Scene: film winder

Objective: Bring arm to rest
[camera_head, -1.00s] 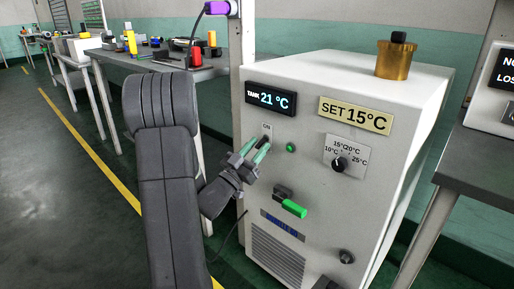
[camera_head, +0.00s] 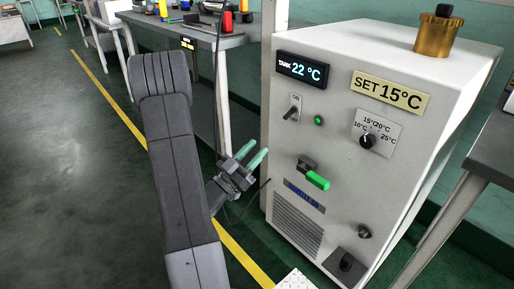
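My gripper (camera_head: 253,155) is in the middle of the head view, at the end of my dark grey arm. Its two green-tipped fingers are apart with nothing between them. It is in the air to the left of the white chiller cabinet (camera_head: 343,75), clear of the front panel. The toggle switch (camera_head: 292,110), with an ON label above it, is up and to the right of my gripper. Nothing touches it. The tank display (camera_head: 303,70) reads 22 °C and the set plate (camera_head: 390,92) reads 15 °C.
A green-handled valve (camera_head: 317,181) sticks out of the panel to the right of my gripper. A dial (camera_head: 367,141) is higher on the panel. A grey bench (camera_head: 193,31) with bottles stands behind. Another table (camera_head: 495,150) is at right. Open floor (camera_head: 75,180) lies left.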

